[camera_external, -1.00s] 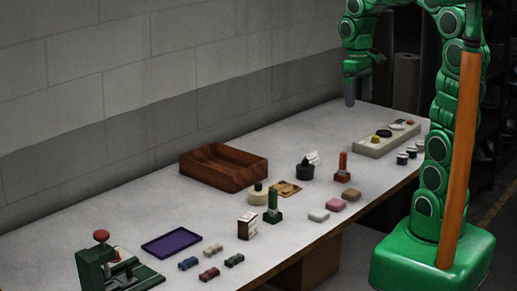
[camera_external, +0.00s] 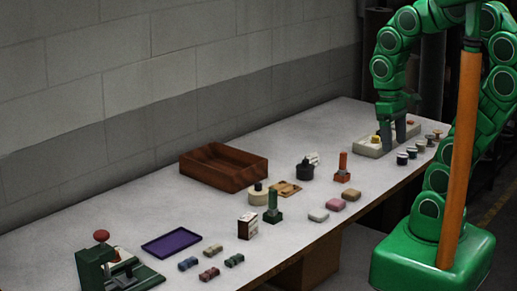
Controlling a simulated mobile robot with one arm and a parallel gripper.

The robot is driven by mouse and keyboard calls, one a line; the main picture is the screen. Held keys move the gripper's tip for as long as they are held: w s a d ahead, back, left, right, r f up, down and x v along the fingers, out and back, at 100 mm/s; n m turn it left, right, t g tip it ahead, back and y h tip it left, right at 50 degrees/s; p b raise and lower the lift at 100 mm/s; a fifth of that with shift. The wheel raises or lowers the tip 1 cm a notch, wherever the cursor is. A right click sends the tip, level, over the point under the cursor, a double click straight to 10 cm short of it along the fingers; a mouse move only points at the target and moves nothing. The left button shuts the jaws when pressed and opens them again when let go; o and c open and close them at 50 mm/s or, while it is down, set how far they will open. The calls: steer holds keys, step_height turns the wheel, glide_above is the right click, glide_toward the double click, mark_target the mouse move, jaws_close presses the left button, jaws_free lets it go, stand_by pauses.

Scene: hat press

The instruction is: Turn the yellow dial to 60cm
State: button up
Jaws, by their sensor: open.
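The pale dial panel (camera_external: 366,150) lies at the far right end of the bench. A small yellow part (camera_external: 377,139), which looks like the yellow dial, shows at the left of my gripper's fingers. My gripper (camera_external: 393,143) is open and points down over the panel, with its two fingers apart. The fingers hide much of the panel's top, including the black round part. I cannot tell whether a finger touches the dial. The dial's scale and reading are too small to make out.
Several small round pots (camera_external: 402,158) stand along the panel's front side. A pink block (camera_external: 336,204) and an orange upright piece (camera_external: 343,167) stand further left. A wooden tray (camera_external: 224,180) sits near the wall. The bench's front edge is close to the pots.

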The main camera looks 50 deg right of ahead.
step_height(320, 180, up, 5)
steer(key=shift+w+f, duration=0.1)
steer(key=c, duration=0.3)
steer(key=w+d+r+m, duration=0.1)
steer(key=w+d+r, duration=0.15)
steer(key=w, duration=0.35)
steer(key=w+d+r, duration=0.1)
steer(key=w+d, duration=0.2)
steer(key=w, duration=0.2)
steer(key=m+t, duration=0.2)
glide_above(377, 137)
steer(key=f, duration=1.8)
steer(key=shift+w+d+f, duration=0.1)
steer(key=shift+d+f, duration=0.2)
steer(key=shift+d, duration=0.05)
steer(key=shift+a+f, duration=0.15)
steer(key=shift+f, duration=3.9)
